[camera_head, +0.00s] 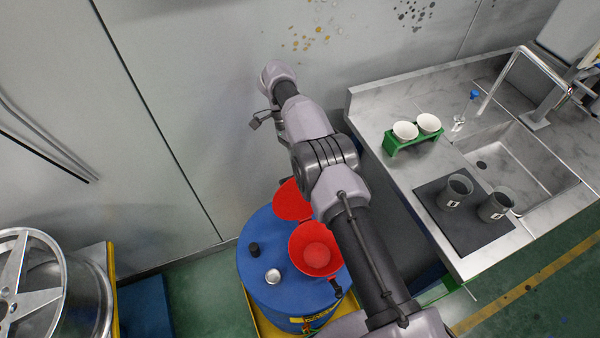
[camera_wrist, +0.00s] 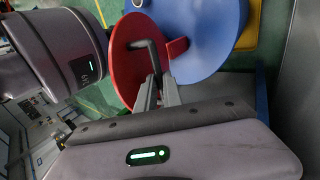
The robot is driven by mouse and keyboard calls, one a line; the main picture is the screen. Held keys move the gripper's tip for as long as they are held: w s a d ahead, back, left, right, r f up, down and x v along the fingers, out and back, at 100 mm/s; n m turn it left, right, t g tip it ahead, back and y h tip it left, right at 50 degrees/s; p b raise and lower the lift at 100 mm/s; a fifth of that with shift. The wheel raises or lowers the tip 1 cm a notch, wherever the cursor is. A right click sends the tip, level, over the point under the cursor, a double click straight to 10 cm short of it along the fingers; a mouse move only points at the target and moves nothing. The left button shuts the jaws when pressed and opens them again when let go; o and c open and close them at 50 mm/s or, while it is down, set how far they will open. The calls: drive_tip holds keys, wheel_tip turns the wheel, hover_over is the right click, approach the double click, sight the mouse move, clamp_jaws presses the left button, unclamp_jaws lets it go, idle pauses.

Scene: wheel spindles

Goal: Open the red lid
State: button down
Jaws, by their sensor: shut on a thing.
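The red lid (camera_head: 290,204) is swung up and away from the red funnel (camera_head: 303,244) on top of the blue drum (camera_head: 262,300). The funnel's mouth is uncovered in the head view. My arm hides part of the lid. In the wrist view the lid (camera_wrist: 124,55) is a red disc with a bent dark handle (camera_wrist: 149,48). My gripper (camera_wrist: 159,88) is shut on the handle's lower end. The gripper is hidden behind my arm in the head view.
At right is a counter with a sink (camera_head: 520,165), a green cup holder (camera_head: 412,142) and dark cups on a mat (camera_head: 435,200). A wheel (camera_head: 35,285) stands at left. A wall is close behind.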

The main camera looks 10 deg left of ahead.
drive_tip(key=c, duration=1.5)
unclamp_jaws()
drive_tip(key=shift+r, duration=0.1)
drive_tip(key=s+d+r, duration=0.1)
drive_tip(key=s+d, duration=0.1)
drive_tip(key=s, duration=0.2)
drive_tip(key=s+d+r+p, duration=0.1)
drive_tip(key=s+d+r, duration=0.1)
drive_tip(key=s, duration=0.3)
drive_tip(key=s+d+r, duration=0.2)
drive_tip(key=s+d, duration=0.1)
drive_tip(key=s, duration=0.2)
drive_tip(key=shift+s, duration=0.1)
